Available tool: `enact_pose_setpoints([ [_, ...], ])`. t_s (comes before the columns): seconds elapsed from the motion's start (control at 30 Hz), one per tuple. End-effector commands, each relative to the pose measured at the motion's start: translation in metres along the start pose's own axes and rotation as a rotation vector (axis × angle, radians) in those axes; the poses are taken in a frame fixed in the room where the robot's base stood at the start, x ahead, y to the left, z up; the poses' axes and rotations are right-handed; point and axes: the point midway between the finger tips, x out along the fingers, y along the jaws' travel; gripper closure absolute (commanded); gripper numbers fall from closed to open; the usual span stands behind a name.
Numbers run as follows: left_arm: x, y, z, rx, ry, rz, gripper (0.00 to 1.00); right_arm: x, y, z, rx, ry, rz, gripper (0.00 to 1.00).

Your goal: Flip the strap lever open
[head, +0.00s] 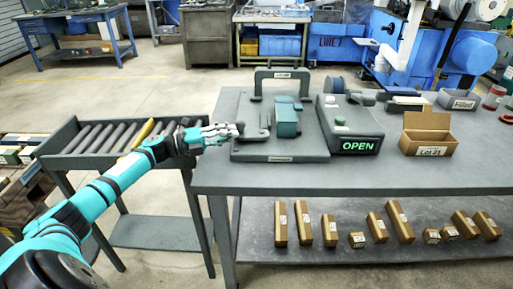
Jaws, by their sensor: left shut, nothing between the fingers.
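A dark grey fixture (280,150) stands on the table, with an arch-shaped frame at its back and a teal-grey block (286,122) in its middle. A small upright grey part (264,124) stands at the left of the block; I cannot tell for sure whether this is the strap lever. My left gripper (237,129) reaches in from the left and is shut and empty. Its fingertips are at the fixture's left edge, just left of the small upright part; whether they touch anything is unclear. My right gripper is not in view.
A control box with a green "OPEN" display (358,146) stands right of the fixture. A cardboard box (428,135) sits farther right. A roller conveyor (100,138) stands at the table's left, under my left arm. Several small cartons stand on the lower shelf (340,243). The table front is clear.

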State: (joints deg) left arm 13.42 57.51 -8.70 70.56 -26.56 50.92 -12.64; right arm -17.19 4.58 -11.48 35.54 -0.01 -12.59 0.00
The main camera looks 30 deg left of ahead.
Motion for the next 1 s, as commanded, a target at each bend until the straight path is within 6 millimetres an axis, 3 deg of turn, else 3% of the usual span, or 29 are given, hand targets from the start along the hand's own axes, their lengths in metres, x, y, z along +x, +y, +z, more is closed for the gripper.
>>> enact_pose_setpoints([
  [0.47,-0.007,0.001,0.0,-0.001,0.0,0.002,1.0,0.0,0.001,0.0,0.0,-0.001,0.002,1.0],
  [1.0,-0.102,0.002,0.0,-0.002,-0.001,0.004,1.0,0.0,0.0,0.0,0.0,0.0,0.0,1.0],
])
